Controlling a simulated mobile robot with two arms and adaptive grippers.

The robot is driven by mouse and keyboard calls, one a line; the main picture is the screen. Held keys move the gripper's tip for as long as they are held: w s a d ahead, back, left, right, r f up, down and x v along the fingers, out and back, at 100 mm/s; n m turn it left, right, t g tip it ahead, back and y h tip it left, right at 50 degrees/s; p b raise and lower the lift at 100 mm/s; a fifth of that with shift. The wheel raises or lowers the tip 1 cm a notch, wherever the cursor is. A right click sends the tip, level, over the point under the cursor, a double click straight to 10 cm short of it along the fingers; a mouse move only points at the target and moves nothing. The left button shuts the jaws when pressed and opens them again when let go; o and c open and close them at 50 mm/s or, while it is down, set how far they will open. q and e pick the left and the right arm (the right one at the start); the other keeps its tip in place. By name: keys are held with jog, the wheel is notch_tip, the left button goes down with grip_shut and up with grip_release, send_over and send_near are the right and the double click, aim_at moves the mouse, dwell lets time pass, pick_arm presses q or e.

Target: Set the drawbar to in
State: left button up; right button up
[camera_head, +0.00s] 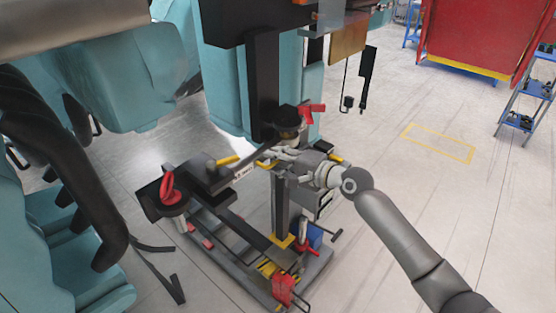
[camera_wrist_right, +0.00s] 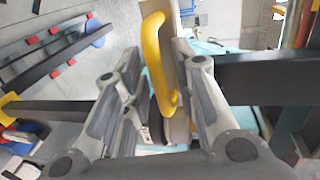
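A yellow handle (camera_wrist_right: 158,65) stands between the two fingers of my right gripper (camera_wrist_right: 158,55) in the wrist view. The fingers are spread on either side of it, and I see no clear grip. In the head view my right gripper (camera_head: 278,155) reaches in from the right, over the middle of the low dark trolley frame (camera_head: 235,232). A small yellow part (camera_head: 265,164) shows at its fingertips. I cannot tell for sure which part is the drawbar or how it is set. My left gripper is not in view.
A second yellow handle (camera_head: 228,160) sits on a dark block left of the gripper. A red ring-shaped part (camera_head: 168,185) stands at the trolley's left. A dark post (camera_head: 282,205) rises near my right wrist. Teal machine bodies (camera_head: 125,75) crowd the left; floor to the right is open.

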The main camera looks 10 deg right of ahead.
dwell(0.3)
jog(key=v, duration=1.2)
